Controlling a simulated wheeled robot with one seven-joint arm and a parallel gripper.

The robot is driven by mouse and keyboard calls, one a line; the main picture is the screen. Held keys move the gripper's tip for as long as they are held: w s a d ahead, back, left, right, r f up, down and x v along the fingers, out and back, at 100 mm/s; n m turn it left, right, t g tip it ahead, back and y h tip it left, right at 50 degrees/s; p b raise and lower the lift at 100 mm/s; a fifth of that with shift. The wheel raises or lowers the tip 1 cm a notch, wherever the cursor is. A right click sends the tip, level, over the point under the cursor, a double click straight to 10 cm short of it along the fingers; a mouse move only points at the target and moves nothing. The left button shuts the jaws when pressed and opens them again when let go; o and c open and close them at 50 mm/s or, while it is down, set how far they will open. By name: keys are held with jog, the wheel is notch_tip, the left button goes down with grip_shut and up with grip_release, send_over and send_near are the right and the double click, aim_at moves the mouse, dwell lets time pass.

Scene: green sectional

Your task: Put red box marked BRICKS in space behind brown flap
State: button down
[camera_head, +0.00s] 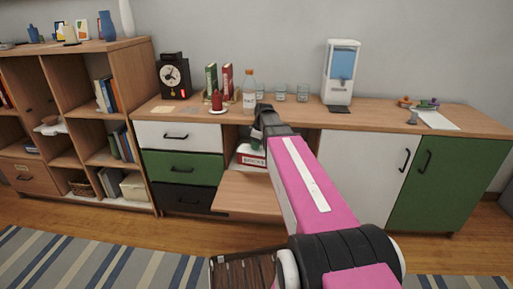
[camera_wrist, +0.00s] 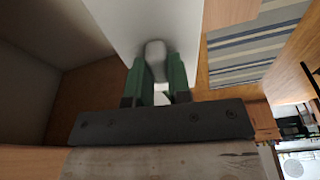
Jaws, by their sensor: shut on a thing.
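The red box marked BRICKS (camera_head: 253,160) shows in the head view, left of my pink forearm. It has a white label and a pale top, and sits at the opening behind the lowered brown flap (camera_head: 245,192). My arm hides its right part. In the wrist view, my gripper (camera_wrist: 157,62) has its green fingers closed around a pale rounded knob (camera_wrist: 155,48). The knob stands against a broad white surface (camera_wrist: 135,20), which looks like the box's top. The red sides do not show there.
White, green and black drawers (camera_head: 182,168) stand left of the opening; a white door (camera_head: 360,165) stands right. The wooden countertop (camera_head: 310,113) above holds a bottle (camera_head: 249,92), jars and a dispenser (camera_head: 341,70). A striped rug (camera_head: 90,262) lies on the floor in front.

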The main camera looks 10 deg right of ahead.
jog(key=shift+w+d+f+n, duration=0.15)
jog(key=shift+w+f+n, duration=0.65)
jog(key=shift+f+n, duration=0.2)
notch_tip(320, 180, down, 10)
dwell(1.5)
dwell(0.5)
jog(key=c, duration=1)
grip_release()
